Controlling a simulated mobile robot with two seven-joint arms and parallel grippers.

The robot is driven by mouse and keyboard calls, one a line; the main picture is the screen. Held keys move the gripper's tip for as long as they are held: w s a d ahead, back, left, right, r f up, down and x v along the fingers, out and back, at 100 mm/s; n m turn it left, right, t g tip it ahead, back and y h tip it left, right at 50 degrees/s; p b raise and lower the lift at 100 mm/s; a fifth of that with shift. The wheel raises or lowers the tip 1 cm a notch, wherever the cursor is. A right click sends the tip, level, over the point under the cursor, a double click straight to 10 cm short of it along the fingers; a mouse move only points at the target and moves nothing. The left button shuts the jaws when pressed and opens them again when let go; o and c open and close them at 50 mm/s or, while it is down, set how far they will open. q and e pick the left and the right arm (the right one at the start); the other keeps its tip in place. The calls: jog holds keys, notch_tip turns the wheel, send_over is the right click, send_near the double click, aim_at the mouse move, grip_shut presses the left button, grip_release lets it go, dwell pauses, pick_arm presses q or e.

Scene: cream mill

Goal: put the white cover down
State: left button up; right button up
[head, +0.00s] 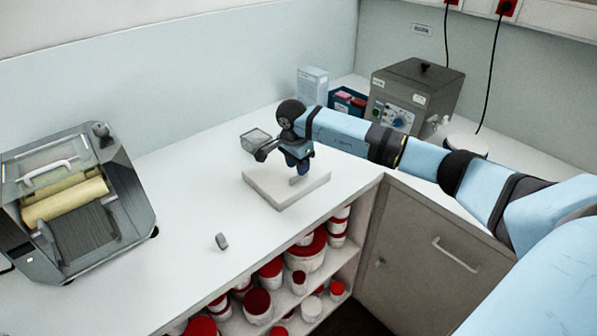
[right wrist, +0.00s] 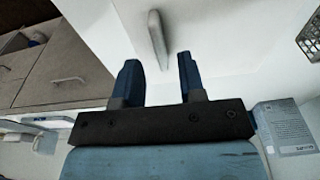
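The white cover (head: 262,188) is a flat, square slab lying flat on the white counter, with a small grey handle (head: 295,180) standing on its top. In the right wrist view the handle (right wrist: 157,38) is a grey bar on the pale surface of the cover (right wrist: 205,25). My right gripper (head: 299,166) points down over the cover. In the right wrist view its two blue fingers (right wrist: 158,62) are apart, with the near end of the handle showing between or just beyond their tips; contact cannot be told. My left gripper is not in view.
A roller mill (head: 75,205) stands at the left. A small grey piece (head: 221,241) lies near the counter's front edge. A wire basket (head: 255,140) is just behind the cover. A white box (head: 313,83), a blue bin and a grey machine (head: 413,93) stand at the back.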

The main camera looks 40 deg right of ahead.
notch_tip(320, 180, up, 9)
jog(key=a+b, duration=0.1)
jog(key=s+a+f+m+y, duration=0.1)
jog(key=s+a+f+y, duration=0.25)
jog(key=a, duration=0.45)
jog(key=s+a+f+y, duration=0.2)
jog(key=s+a+y, duration=0.15)
jog(key=a, duration=0.45)
jog(key=s+a+f+m+y, duration=0.1)
jog(key=s+a+f+y, duration=0.25)
jog(key=a, duration=0.55)
jog(key=s+a+r+m+t+y, duration=0.3)
jog(key=s+a+r+m+y, duration=0.25)
jog(key=a+m+y, duration=0.4)
jog(key=s+d+f+m+t+h, duration=0.2)
jog(key=d+f+m+t+h, duration=0.4)
jog(key=m, duration=0.9)
jog(key=s+d+f+m+t+h, duration=0.2)
jog(key=f+m+t+h, duration=0.45)
jog(key=m, duration=0.85)
jog(key=s+d+f+m+g+h, duration=0.1)
jog(key=s+f+m+g, duration=0.1)
jog(key=s+f+m, duration=0.3)
jog(key=s+d+f+m+g+h, duration=0.1)
jog(key=s+d+f+m+g, duration=0.1)
jog(key=s+f+m, duration=0.3)
notch_tip(320, 180, down, 4)
jog(key=shift+s+d+r+h, duration=0.25)
jog(key=shift+s+h, duration=0.1)
jog(key=shift+s, duration=0.7)
